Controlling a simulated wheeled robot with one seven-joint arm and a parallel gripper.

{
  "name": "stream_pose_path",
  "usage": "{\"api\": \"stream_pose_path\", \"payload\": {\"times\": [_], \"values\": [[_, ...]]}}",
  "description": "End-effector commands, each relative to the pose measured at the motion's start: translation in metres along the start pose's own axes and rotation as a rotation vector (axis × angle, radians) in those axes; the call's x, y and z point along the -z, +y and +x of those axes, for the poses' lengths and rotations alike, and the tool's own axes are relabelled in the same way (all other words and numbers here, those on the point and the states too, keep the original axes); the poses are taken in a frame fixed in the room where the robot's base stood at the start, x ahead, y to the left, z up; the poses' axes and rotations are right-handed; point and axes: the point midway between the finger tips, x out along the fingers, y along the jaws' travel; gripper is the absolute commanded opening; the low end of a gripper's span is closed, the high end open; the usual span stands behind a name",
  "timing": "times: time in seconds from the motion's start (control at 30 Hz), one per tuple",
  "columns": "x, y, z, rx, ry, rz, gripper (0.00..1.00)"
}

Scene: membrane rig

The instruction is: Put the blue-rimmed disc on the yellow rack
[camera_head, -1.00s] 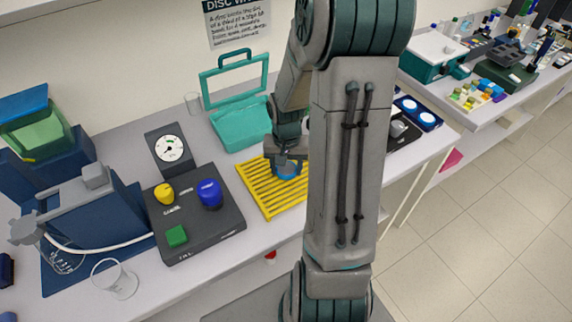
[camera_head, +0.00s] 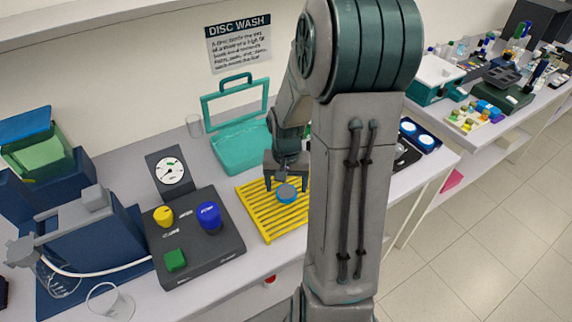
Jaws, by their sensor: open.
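The blue-rimmed disc (camera_head: 286,193) lies on the yellow rack (camera_head: 262,219), towards its right part. Its top looks grey-blue with a blue edge. My gripper (camera_head: 287,184) is open above the disc, with its fingers pointing down and apart from it. My arm hides the right end of the rack.
A dark control box (camera_head: 190,240) with yellow, blue and green knobs stands left of the rack. An open teal case (camera_head: 241,148) sits behind it. A gauge (camera_head: 170,172) and a blue filter rig (camera_head: 90,240) stand further left.

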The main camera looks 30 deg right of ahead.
Motion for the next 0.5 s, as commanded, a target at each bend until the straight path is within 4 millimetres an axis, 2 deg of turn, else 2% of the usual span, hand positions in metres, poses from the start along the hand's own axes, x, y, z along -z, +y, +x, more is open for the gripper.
{"api": "stream_pose_path", "payload": {"times": [0.3,0.5], "values": [[0.001,0.0,-0.066,0.001,0.007,0.001,0.74],[0.001,0.0,-0.09,0.001,0.003,0.0,0.74]]}}
